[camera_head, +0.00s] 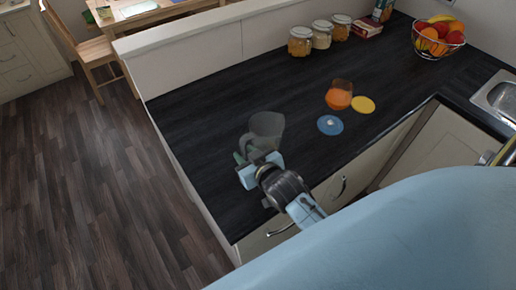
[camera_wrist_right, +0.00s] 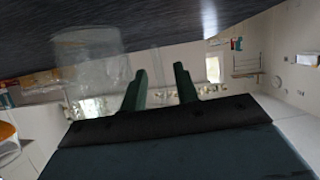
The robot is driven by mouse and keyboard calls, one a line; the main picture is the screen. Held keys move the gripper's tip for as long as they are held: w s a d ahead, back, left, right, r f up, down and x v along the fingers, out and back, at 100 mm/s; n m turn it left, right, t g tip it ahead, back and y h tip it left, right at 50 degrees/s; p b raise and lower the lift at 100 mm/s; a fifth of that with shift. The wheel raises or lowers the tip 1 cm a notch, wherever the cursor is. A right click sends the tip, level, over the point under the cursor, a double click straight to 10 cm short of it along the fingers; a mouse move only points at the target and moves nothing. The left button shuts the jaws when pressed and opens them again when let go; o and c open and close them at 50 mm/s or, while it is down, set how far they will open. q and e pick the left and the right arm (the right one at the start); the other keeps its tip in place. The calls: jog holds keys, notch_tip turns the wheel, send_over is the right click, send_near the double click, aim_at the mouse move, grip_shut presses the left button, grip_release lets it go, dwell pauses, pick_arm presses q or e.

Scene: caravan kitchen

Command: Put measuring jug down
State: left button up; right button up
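The measuring jug (camera_head: 267,127) is clear grey and see-through. It appears upright on the dark worktop (camera_head: 205,115), near its left end. My right gripper (camera_head: 257,158) is at the jug's near side, low over the worktop. In the right wrist view, the picture is upside down and the jug (camera_wrist_right: 92,72) shows left of the fingers, its base against the worktop. The jug's handle is hard to make out. My left gripper is not in view.
Jars (camera_head: 300,42) line the back, with a fruit basket (camera_head: 438,40) and sink (camera_head: 497,96) at right. Worktop left of the jug is clear.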

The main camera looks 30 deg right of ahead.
jog(key=v, duration=1)
